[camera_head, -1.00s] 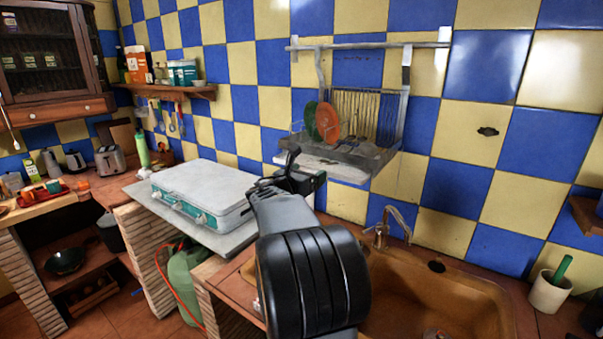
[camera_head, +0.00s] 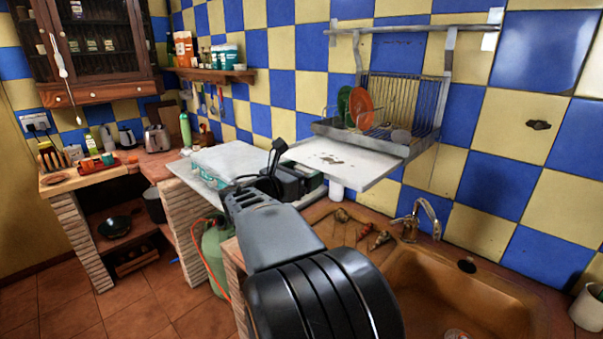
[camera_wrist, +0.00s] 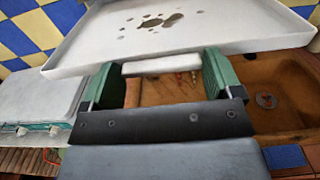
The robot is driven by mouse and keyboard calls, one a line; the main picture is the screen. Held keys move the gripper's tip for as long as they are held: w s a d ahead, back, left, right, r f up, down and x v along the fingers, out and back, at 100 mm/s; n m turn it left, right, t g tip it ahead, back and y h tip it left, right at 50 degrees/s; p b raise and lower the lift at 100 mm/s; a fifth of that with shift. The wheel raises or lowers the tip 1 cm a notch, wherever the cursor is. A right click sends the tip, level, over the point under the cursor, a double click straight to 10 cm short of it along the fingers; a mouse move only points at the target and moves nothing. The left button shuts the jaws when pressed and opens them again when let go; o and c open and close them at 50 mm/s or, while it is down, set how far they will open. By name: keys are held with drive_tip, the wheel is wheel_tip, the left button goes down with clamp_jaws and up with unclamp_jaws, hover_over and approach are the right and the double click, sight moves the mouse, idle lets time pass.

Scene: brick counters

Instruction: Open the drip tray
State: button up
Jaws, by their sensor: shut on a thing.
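The drip tray (camera_head: 345,158) is a flat white tray with dark stains on top, and it sticks well out from under the wall dish rack (camera_head: 385,115). The wrist view shows its stained surface (camera_wrist: 205,25) and front lip ahead of my gripper. My gripper (camera_wrist: 168,70) has its green fingers on either side of the tray's small white front handle (camera_wrist: 172,65), shut on it. In the head view my gripper (camera_head: 312,182) is at the tray's near left edge, its fingers partly hidden by my dark wrist.
A green plate (camera_head: 344,104) and an orange plate (camera_head: 360,107) stand in the rack. The brown sink (camera_head: 455,285) and its tap (camera_head: 428,212) lie below right. A camping stove (camera_head: 228,160) sits on the left counter. Several small items lie on the counter below the tray.

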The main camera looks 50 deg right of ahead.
drive_tip(key=o, duration=1.1)
drive_tip(key=w+a+b, duration=0.1)
drive_tip(key=a, duration=1.2)
drive_tip(key=shift+a+b, duration=0.35)
drive_tip(key=shift+a, duration=0.05)
